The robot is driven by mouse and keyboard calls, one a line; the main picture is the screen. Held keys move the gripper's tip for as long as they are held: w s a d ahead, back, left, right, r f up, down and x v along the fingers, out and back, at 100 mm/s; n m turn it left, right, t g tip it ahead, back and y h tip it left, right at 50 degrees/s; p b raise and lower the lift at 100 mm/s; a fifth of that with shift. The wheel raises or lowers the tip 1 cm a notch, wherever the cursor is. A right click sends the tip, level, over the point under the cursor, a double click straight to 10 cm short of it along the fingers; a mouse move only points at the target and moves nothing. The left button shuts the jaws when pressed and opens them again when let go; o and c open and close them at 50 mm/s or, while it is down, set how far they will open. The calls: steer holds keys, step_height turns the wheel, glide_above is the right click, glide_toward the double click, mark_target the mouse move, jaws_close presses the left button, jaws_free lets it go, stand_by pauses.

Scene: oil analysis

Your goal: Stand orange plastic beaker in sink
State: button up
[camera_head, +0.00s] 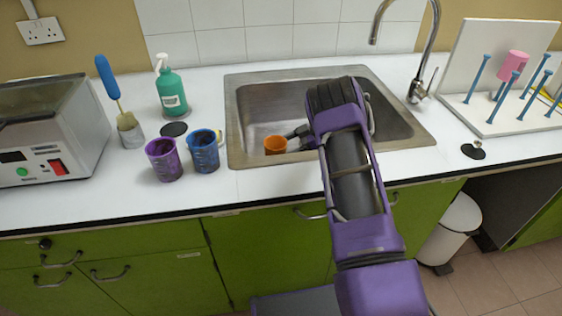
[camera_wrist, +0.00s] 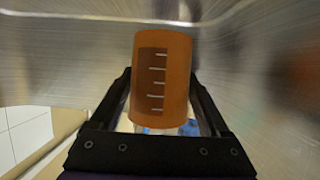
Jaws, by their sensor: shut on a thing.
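The orange plastic beaker (camera_head: 275,145) is inside the metal sink (camera_head: 240,151), near its front left part. My gripper (camera_head: 302,134) reaches into the sink from the right and is shut on the beaker. In the wrist view the orange beaker (camera_wrist: 163,75), with pale measuring marks, sits between the two dark fingers of my gripper (camera_wrist: 162,105). The beaker looks upright in the head view. Its base is hidden, so I cannot tell whether it touches the sink floor.
A purple beaker (camera_head: 164,160) and a blue beaker (camera_head: 204,151) stand left of the sink. A green soap bottle (camera_head: 171,90) is behind them. The tap (camera_head: 430,50) rises at the back right. A white drying rack (camera_head: 490,110) with blue pegs stands farther right.

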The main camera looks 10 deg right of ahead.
steer(key=shift+f+b, duration=0.3)
steer(key=shift+f, duration=1.7)
steer(key=shift+f, duration=0.15)
steer(key=shift+f, duration=0.15)
steer(key=o, duration=1.2)
steer(key=shift+r, duration=0.3)
steer(key=v, duration=1.2)
